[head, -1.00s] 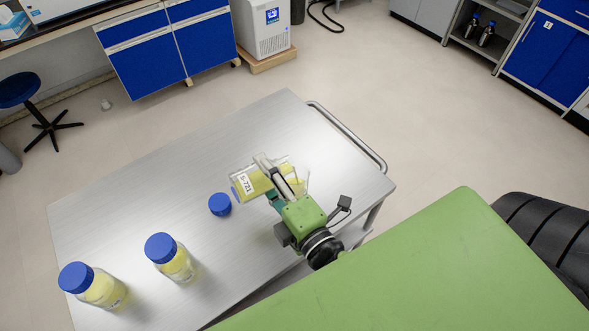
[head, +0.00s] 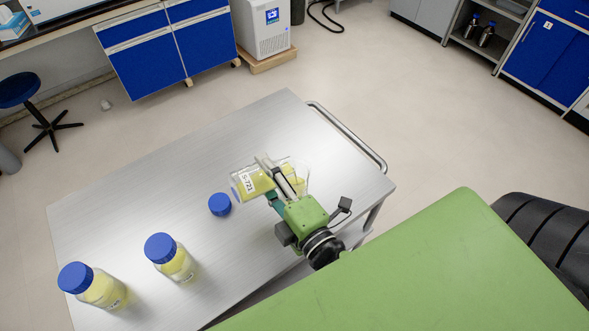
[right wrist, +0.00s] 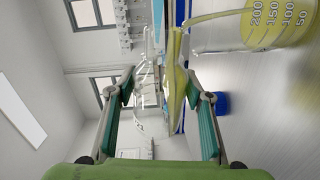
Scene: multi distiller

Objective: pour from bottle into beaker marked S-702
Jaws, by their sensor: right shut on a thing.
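My right gripper (head: 279,178) is shut on a clear bottle (head: 249,181) labelled S-721, which holds yellow liquid and is tilted above the table. In the right wrist view the bottle (right wrist: 176,82) lies between the fingers of the right gripper (right wrist: 165,85). A clear beaker (head: 301,181) stands just right of the gripper, partly hidden by it. In the right wrist view the beaker (right wrist: 290,35) shows graduations and yellow liquid, with a pale yellow streak running from the bottle toward it. No S-702 mark is legible. My left gripper is out of view.
A loose blue cap (head: 220,204) lies on the metal table (head: 130,205). Two blue-capped bottles of yellow liquid, one (head: 100,289) at the left corner and one (head: 176,263) nearer the middle, stand there. The table's far part is clear; a rail (head: 350,138) edges its right end.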

